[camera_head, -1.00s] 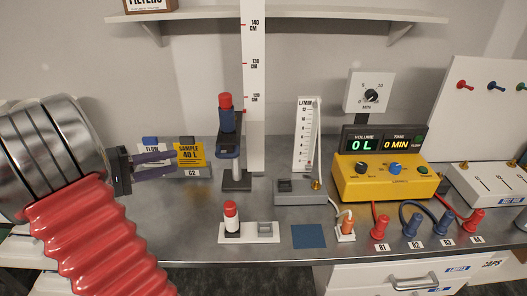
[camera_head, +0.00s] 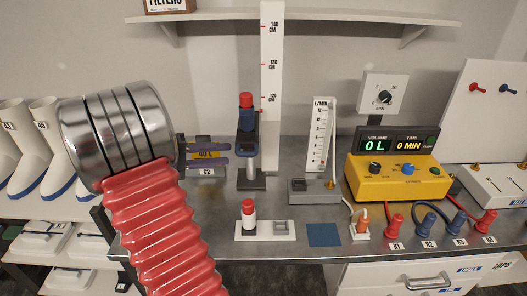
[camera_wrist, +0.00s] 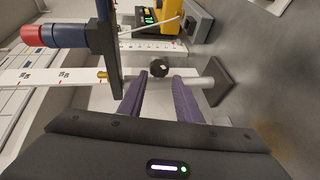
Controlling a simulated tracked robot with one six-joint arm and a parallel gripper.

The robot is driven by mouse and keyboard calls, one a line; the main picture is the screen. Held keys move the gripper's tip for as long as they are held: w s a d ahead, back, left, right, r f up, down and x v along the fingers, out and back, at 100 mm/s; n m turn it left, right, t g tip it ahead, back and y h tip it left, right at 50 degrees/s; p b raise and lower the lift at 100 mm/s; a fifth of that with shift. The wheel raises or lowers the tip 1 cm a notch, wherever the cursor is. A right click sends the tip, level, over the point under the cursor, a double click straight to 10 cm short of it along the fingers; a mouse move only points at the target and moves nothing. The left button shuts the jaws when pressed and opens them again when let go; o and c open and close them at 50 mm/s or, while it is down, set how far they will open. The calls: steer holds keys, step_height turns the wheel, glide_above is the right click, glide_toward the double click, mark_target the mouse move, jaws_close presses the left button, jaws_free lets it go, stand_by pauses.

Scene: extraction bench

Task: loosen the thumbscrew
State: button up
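A stand (camera_head: 251,182) with a black base and grey post rises at the middle of the bench. It carries a red-topped blue cylinder (camera_head: 246,103), which also shows in the wrist view (camera_wrist: 60,37). A small round black knob (camera_wrist: 160,69), likely the thumbscrew, shows beside the post in the wrist view. I cannot make it out in the head view. My gripper (camera_head: 228,153) points right at the stand, just left of it. Its purple fingers are open in the wrist view (camera_wrist: 160,77), with the knob in line with the gap near the tips. Contact is not visible.
A tall white ruler (camera_head: 271,60) stands behind the stand. A flow gauge (camera_head: 318,135), yellow meter box (camera_head: 390,182) and several red and blue plugs are to the right. A white tray (camera_head: 265,236) with a red-capped bottle (camera_head: 249,215) lies in front.

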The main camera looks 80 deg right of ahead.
steer(key=shift+o, duration=0.6)
steer(key=o, duration=0.3)
steer(key=shift+o, duration=0.2)
steer(key=shift+s+d, duration=0.15)
steer(key=x, duration=1.3)
steer(key=shift+s+d, duration=0.15)
steer(key=shift+f, duration=0.1)
steer(key=shift+c, duration=0.5)
steer(key=c, duration=1)
